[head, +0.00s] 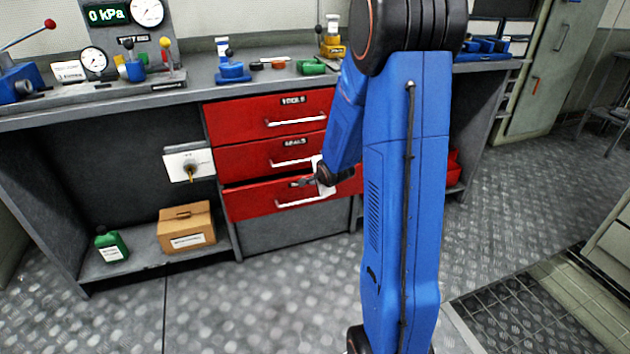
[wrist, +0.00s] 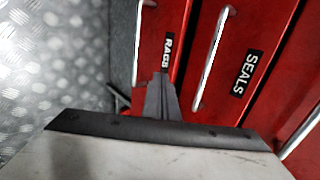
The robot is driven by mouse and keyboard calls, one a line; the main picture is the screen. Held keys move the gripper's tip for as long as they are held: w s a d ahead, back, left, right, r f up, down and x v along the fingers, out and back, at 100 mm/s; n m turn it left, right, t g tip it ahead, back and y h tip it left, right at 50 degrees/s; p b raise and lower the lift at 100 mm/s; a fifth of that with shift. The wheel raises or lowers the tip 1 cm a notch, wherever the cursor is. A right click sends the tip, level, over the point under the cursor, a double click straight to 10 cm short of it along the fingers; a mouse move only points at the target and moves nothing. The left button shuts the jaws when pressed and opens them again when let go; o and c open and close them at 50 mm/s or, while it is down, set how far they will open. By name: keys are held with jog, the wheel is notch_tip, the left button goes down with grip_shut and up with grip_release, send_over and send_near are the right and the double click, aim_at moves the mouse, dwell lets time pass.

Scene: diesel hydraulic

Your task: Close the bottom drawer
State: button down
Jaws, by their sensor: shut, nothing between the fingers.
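The bottom drawer (head: 250,203) is the lowest of three red drawers under the workbench. Its front stands out from the drawers above, so it is partly open. Its bar handle (head: 302,201) shows below my gripper (head: 306,182), which is at the upper part of the drawer front. In the wrist view the bottom drawer's RAGS label (wrist: 168,48) lies just beyond my gripper (wrist: 160,80). The fingers are shut and empty, pointing at the drawer front. I cannot tell whether they touch it. My arm hides the drawer's right end in the head view.
The middle SEALS drawer (head: 240,161) and the top drawer (head: 235,119) look shut. A cardboard box (head: 187,228) and a green bottle (head: 111,245) sit on the low shelf to the left. A white switch box (head: 188,163) hangs beside the drawers. The metal floor in front is clear.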

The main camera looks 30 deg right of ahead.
aim_at(304, 175)
jog(key=shift+w+d+f, duration=0.35)
jog(key=shift+w+f, duration=0.35)
jog(key=shift+w, duration=0.7)
jog(key=shift+w+d+f, duration=0.35)
jog(key=shift+w+f, duration=0.4)
jog(key=shift+w, duration=0.7)
jog(key=shift+w+d+f, duration=0.35)
jog(key=shift+w+f, duration=0.35)
jog(key=shift+w, duration=0.7)
jog(key=shift+w+d, duration=0.25)
jog(key=shift+w, duration=1)
jog(key=shift+s, duration=0.15)
